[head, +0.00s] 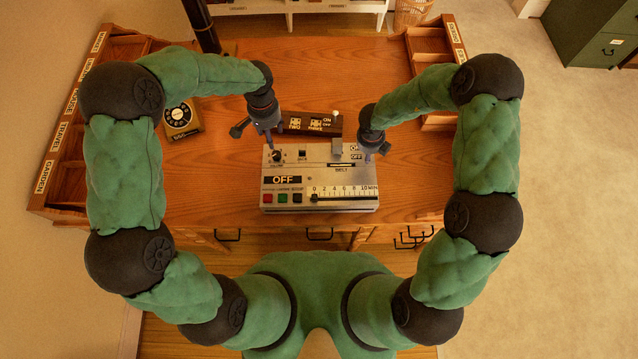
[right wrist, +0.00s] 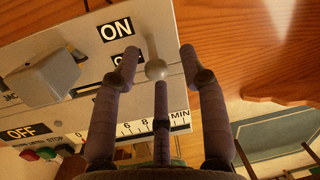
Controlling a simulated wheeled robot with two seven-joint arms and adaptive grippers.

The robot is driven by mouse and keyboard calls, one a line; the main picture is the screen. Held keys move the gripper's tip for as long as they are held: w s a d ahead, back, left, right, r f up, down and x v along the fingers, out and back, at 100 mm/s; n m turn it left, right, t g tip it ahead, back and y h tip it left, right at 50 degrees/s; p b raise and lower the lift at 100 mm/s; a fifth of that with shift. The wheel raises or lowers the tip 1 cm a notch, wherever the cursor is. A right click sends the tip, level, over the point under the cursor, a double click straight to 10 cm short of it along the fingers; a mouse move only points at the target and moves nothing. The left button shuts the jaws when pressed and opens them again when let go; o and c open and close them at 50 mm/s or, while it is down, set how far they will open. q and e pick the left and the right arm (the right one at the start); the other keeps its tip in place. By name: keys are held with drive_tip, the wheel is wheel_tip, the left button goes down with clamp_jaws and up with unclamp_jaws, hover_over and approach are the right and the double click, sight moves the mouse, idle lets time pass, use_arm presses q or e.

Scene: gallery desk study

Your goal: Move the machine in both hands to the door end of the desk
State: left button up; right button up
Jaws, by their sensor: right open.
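The machine (head: 320,177) is a pale grey box with a slider scale, an OFF plate and coloured buttons. It rests near the front edge of the wooden desk (head: 225,190), around its middle. My right gripper (head: 368,156) is at the machine's right back corner. In the right wrist view its dark fingers (right wrist: 158,58) are spread, with a pale round knob on a stem (right wrist: 155,70) between their tips. Contact is unclear. My left gripper (head: 274,150) points down at the machine's left back corner, by a dark dial; its finger opening is unclear.
A dark block with switches (head: 312,123) stands just behind the machine. Labelled wooden trays line the left (head: 70,135) and right (head: 432,48) desk ends. Bare desk lies on both sides of the machine.

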wheel_tip(320, 180, up, 12)
drive_tip(key=s+a, duration=0.1)
drive_tip(key=shift+s, duration=0.35)
drive_tip(key=shift+a+f, duration=0.1)
drive_tip(key=shift+f, duration=0.1)
idle(0.4)
